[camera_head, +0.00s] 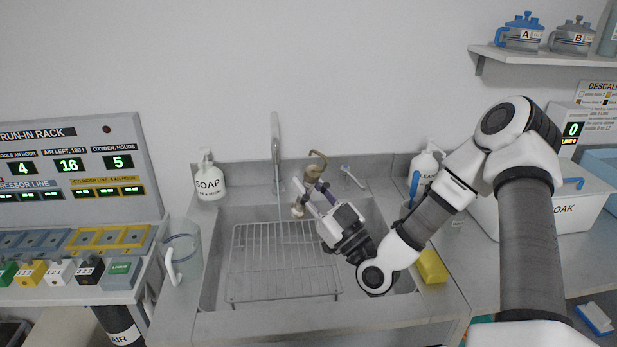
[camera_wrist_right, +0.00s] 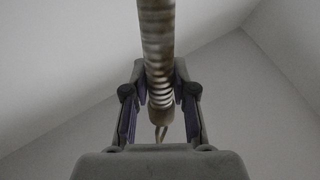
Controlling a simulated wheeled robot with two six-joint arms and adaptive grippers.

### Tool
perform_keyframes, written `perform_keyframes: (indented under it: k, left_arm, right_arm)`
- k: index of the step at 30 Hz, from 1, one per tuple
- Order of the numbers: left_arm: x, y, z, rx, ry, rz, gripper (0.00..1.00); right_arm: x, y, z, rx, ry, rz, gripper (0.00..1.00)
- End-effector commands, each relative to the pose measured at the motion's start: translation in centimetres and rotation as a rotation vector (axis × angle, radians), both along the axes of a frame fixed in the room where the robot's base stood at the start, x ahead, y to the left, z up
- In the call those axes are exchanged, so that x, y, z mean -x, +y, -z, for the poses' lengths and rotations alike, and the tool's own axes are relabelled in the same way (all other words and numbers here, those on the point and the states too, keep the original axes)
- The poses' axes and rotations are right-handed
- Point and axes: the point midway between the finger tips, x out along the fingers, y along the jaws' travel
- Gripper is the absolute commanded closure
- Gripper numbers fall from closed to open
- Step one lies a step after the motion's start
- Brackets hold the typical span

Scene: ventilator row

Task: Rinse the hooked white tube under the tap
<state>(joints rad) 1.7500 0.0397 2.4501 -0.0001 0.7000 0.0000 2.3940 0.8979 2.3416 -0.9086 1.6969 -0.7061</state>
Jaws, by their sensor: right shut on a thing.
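My right gripper (camera_head: 312,196) is above the sink and shut on a hooked tube (camera_head: 317,163). The tube looks tan-brown rather than white, with its bent end up and its other end below the fingers. In the right wrist view its ribbed body (camera_wrist_right: 157,50) runs between the purple-padded fingers (camera_wrist_right: 160,105). The tall grey tap (camera_head: 276,145) stands at the back of the sink, left of the tube. A thin pale line, seemingly water, drops from it. The tube appears beside this line; contact cannot be told. My left gripper is not in view.
A wire rack (camera_head: 262,262) lies in the sink basin (camera_head: 212,265). A soap bottle (camera_head: 209,180) stands at the back left, a glass jug (camera_head: 181,258) at the left edge. A yellow sponge (camera_head: 432,266) and a cleaner bottle (camera_head: 425,165) are on the right, near my arm.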

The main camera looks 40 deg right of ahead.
Motion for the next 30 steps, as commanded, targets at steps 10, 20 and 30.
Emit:
perform_keyframes:
  k: [10, 20, 30]
  left_arm:
    - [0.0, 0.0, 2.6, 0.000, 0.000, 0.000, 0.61]
    - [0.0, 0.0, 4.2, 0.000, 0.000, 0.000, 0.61]
    - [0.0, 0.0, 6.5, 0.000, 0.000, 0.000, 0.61]
  right_arm:
    - [-3.9, -0.7, 1.2, 0.005, -0.003, -0.001, 1.00]
    - [-7.7, -1.4, 1.9, 0.004, -0.002, -0.001, 1.00]
    - [-11.5, -2.2, 2.7, 0.003, -0.004, 0.000, 1.00]
